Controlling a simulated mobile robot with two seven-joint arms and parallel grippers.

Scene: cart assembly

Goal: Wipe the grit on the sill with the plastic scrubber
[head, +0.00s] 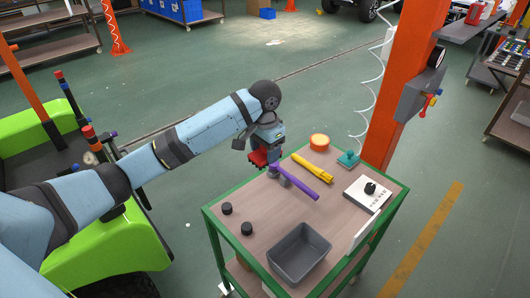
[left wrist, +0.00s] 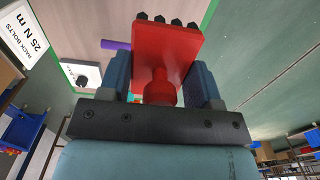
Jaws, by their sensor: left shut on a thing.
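My left gripper (head: 268,143) is above the far left edge of the cart top. It is shut on a red tool (head: 258,158), which I take to be the plastic scrubber. In the left wrist view the red scrubber (left wrist: 165,42) shows a flat plate, a round neck between the blue fingers, and a row of black tufts or studs along its far edge. In the head view it hangs below the fingers; I cannot tell whether it touches anything. I cannot make out a sill or any grit. My right gripper is not in view.
The green-framed cart (head: 208,212) carries a purple bar (head: 295,181), yellow tool (head: 313,168), orange disc (head: 319,142), teal object (head: 348,158), grey bin (head: 299,254), black knobs (head: 247,228) and white panel (head: 367,194). An orange post (head: 405,85) stands behind it.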

